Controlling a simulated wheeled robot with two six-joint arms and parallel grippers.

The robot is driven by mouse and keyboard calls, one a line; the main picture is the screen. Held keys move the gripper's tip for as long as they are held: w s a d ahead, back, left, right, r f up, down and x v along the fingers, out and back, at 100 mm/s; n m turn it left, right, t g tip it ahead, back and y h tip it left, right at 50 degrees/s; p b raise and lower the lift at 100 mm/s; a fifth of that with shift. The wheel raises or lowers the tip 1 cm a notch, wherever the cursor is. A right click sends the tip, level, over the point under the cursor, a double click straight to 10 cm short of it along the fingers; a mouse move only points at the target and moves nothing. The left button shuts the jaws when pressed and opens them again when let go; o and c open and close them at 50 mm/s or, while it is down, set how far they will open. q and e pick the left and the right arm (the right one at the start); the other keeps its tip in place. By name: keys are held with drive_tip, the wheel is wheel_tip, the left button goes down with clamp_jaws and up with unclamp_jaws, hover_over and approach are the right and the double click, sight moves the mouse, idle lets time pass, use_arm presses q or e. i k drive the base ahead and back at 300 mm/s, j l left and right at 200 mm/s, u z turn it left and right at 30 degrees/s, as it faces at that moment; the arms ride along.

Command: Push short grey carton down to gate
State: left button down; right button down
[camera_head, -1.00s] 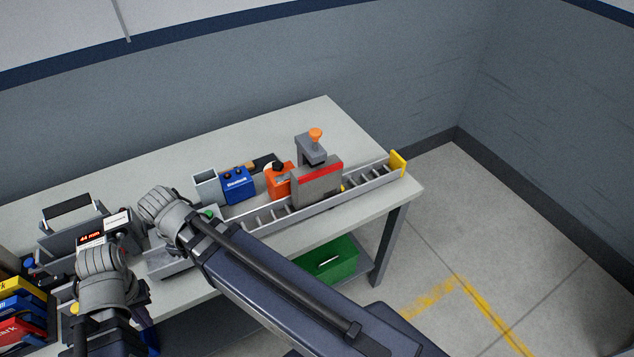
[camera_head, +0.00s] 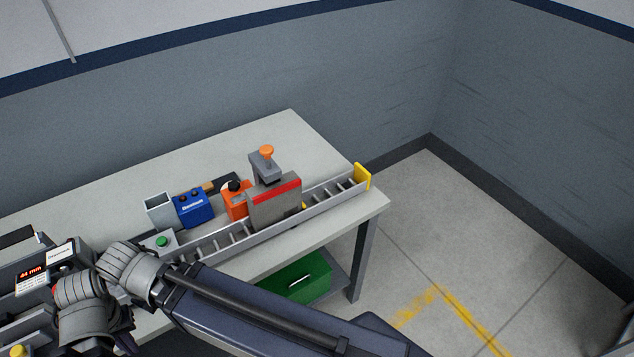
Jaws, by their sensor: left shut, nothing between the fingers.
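I cannot make out a short grey carton; my arms cover the left end of the roller track (camera_head: 318,205). A grey upright housing with a red top strip (camera_head: 274,204) stands over the track, perhaps the gate. A yellow end plate (camera_head: 362,177) closes the track's right end. My left gripper (camera_head: 123,322) is a dark, partly hidden shape at the lower left, below the track's left end. It is shut and holds nothing. My right arm crosses from the lower right to the track's left end; its fingers are hidden behind its wrist.
Behind the track stand an orange container (camera_head: 235,203), a blue box (camera_head: 193,208) and an open grey box (camera_head: 160,211). A device with a red display (camera_head: 33,279) is at the left. A green bin (camera_head: 296,278) sits below. The back of the bench (camera_head: 285,135) is clear.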

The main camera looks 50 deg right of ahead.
sight(264, 215)
drive_tip(key=k+l, duration=0.1)
drive_tip(key=l, duration=0.35)
drive_tip(key=k+l, duration=0.1)
drive_tip(key=l, duration=0.85)
drive_tip(key=k+l, duration=0.15)
drive_tip(key=l, duration=0.3)
